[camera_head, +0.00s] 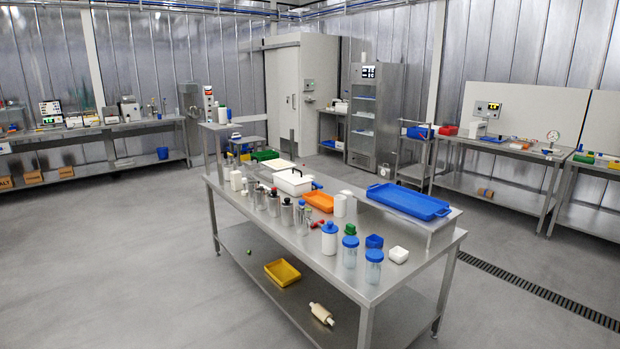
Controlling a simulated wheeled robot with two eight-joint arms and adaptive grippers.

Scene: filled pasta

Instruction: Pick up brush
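I cannot make out a brush for certain. A small red object (317,224) lies on the steel table (268,226) beside the orange tray; it is too small to identify.
A yellow bin (282,272) and roller (321,314) lie on the lower shelf. The floor (110,260) at left is clear.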

